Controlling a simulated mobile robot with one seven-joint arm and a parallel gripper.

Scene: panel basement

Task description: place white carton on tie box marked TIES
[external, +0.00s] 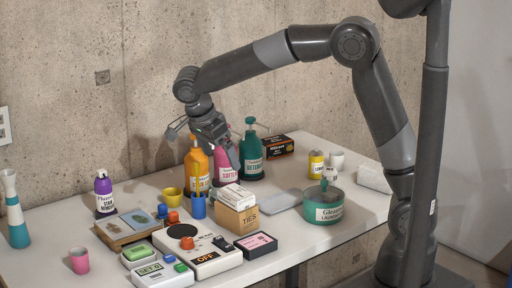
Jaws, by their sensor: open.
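The tie box (238,219), a brown cardboard cube marked TIES, stands near the middle front of the table. The white carton (236,196) lies flat on top of it, with small dark print on its side. My gripper (204,145) is above and a little to the left of the carton, its fingers spread and apart from it. One finger reaches out to the left; the other hangs down in front of the bottles. Nothing shows between the fingers.
Orange (196,168), pink (222,165) and green (251,158) pump bottles stand close behind the box. A blue cup (198,208) is at its left, a control panel (197,257) at front left, a dark pink-topped box (261,244) in front. A grey flat pad (280,201) and green tub (323,206) are right.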

